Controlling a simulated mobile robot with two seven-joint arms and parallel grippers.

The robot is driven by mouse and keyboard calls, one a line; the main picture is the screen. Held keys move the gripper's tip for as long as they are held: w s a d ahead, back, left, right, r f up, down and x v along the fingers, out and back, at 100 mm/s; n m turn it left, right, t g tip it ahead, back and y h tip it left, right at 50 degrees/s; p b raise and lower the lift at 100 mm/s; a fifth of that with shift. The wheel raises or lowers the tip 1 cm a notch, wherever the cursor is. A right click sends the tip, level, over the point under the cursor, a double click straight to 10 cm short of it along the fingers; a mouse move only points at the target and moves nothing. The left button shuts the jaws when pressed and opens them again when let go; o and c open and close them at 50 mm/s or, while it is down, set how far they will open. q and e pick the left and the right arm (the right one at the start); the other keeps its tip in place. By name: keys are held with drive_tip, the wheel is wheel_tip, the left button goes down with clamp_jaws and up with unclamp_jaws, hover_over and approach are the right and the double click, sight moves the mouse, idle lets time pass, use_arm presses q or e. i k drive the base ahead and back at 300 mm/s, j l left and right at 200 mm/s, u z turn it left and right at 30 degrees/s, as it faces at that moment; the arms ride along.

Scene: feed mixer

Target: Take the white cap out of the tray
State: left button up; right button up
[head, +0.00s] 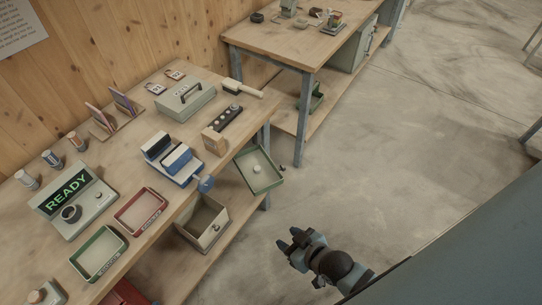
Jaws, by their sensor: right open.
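The white cap (257,169) is a small pale round piece lying inside a green-rimmed tray (269,187). The tray shows just off the right part of the near table's front edge; what holds it up cannot be made out. My right gripper (287,239) is over the floor, below the tray in the picture and clearly apart from it. Its fingers are open with nothing seen between them. My left gripper is not in view.
The near workbench (150,209) carries a READY display box (74,202), a red tray (141,211), another green tray (99,254) and a blue device (174,161). Floor to the right is clear.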

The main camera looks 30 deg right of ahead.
sight(256, 168)
drive_tip(key=i+l+u, duration=0.2)
drive_tip(key=l+u, duration=0.25)
drive_tip(key=l, duration=1.1)
drive_tip(key=l+u, duration=0.5)
drive_tip(key=l, duration=1)
